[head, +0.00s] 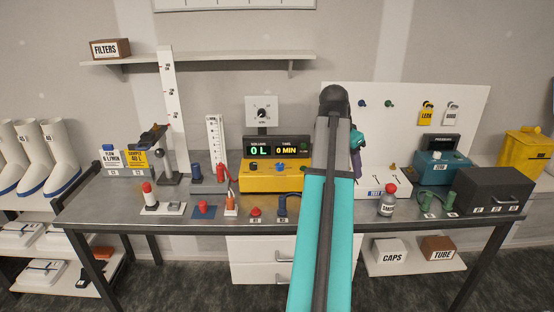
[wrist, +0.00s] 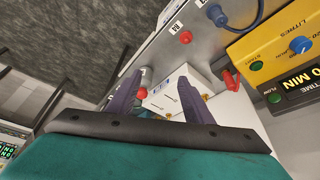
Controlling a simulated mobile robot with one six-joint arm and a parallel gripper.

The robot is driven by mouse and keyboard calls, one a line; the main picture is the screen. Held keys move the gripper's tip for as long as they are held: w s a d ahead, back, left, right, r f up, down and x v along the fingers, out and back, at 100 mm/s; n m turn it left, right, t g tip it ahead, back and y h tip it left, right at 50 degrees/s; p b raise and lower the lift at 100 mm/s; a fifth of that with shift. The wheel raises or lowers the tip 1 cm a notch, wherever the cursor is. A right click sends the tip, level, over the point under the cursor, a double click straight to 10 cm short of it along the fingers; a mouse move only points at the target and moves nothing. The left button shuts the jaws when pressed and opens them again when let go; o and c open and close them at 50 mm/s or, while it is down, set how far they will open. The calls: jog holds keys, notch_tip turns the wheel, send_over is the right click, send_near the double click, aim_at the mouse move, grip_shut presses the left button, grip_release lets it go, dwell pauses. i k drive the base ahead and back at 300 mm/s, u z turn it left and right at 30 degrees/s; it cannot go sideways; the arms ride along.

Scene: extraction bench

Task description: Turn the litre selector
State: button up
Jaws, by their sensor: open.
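The pump console is a yellow box (head: 262,182) near the middle of the bench, with a dark display reading 0 L and 0 MIN. A blue knob (head: 281,167) is on its top. In the wrist view, the yellow box (wrist: 262,42) is at the upper right, and a blue knob (wrist: 301,45) lies beside the word LITRES. My gripper (wrist: 160,78) is open, with nothing between its fingers, which point down over a white box. In the head view, my gripper (head: 356,166) is right of the yellow box, partly hidden by my arm.
The white box (head: 370,184) lies below my gripper. A jar with a red lid (head: 387,206) stands at the front right. A red button (head: 256,212) and a blue hose part (head: 283,206) are in front of the console. A teal device (head: 440,168) is at the right.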

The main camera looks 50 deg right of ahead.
aim_at(279, 166)
jog(key=i, duration=1.15)
jog(key=u, duration=0.05)
